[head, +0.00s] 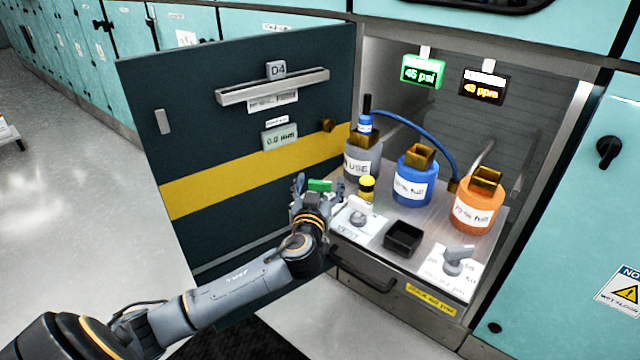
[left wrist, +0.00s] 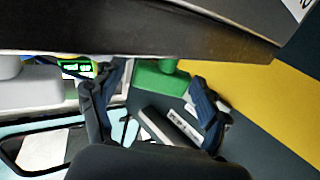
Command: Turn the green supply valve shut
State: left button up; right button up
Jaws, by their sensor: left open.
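The green supply valve handle (head: 320,185) shows in the head view at the left front edge of the cabinet shelf, just beyond my left gripper (head: 316,194). My left gripper is open, with its fingers reaching up at the handle. In the left wrist view the green handle (left wrist: 158,80) appears between the two spread fingers of the left gripper (left wrist: 155,95). I cannot tell whether a finger touches it. The valve's base is hidden behind the gripper and arm. My right gripper is not in view.
The shelf holds a grey bottle (head: 362,158), a blue container (head: 414,183), an orange container (head: 478,210), a black tray (head: 403,239), and grey knobs (head: 357,211). Lit displays (head: 422,72) hang above.

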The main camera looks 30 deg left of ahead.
pick_arm(q)
jog(key=c, duration=1.2)
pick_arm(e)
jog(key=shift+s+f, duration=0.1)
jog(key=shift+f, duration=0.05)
pick_arm(q)
jog(key=shift+h, duration=0.3)
jog(key=shift+m+h, duration=0.3)
jog(key=shift+m, duration=0.1)
jog(key=shift+m+t+h+b, duration=0.3)
jog(key=shift+t+h+b, duration=0.05)
jog(key=shift+t+h, duration=0.05)
jog(key=shift+m+h, duration=0.7)
jog(key=shift+h, duration=0.4)
jog(key=shift+m+t+h, duration=0.4)
jog(key=shift+m+h, duration=0.2)
jog(key=shift+h, duration=0.3)
jog(key=shift+m+h+p, duration=0.7)
jog(key=shift+m+h, duration=0.4)
jog(key=shift+h, duration=0.6)
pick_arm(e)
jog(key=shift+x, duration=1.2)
